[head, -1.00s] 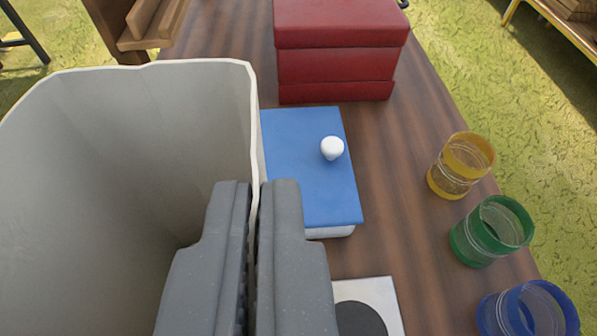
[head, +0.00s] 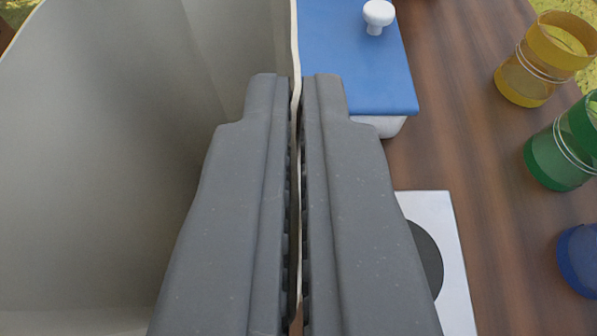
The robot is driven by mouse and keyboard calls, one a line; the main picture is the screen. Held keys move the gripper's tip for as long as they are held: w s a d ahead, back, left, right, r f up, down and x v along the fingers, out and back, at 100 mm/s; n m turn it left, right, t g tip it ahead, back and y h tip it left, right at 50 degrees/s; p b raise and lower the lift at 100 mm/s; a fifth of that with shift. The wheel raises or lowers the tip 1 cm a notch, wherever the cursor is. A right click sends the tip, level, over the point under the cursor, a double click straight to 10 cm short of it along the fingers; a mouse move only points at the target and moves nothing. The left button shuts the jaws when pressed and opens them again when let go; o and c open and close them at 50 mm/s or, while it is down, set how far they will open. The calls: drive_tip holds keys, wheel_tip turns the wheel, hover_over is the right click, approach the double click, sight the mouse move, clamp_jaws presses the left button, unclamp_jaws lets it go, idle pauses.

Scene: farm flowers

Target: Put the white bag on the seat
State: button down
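The white bag (head: 130,150) fills the left of the head view, open at the top, with its pale inside showing. My gripper (head: 297,85) is shut on the bag's right wall, with the thin rim running between the two grey fingers. The bag's base and what it rests on are hidden. I cannot make out the seat in this view.
A blue-lidded box (head: 355,60) with a white knob (head: 378,14) stands just right of the bag on the wooden table (head: 450,140). A white card with a dark disc (head: 455,260) lies nearer. Yellow (head: 540,60), green (head: 565,145) and blue (head: 580,258) jars stand along the right.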

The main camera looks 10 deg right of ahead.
drive_tip(key=c, duration=1.7)
unclamp_jaws()
drive_tip(key=v, duration=1.2)
drive_tip(key=shift+a, duration=0.1)
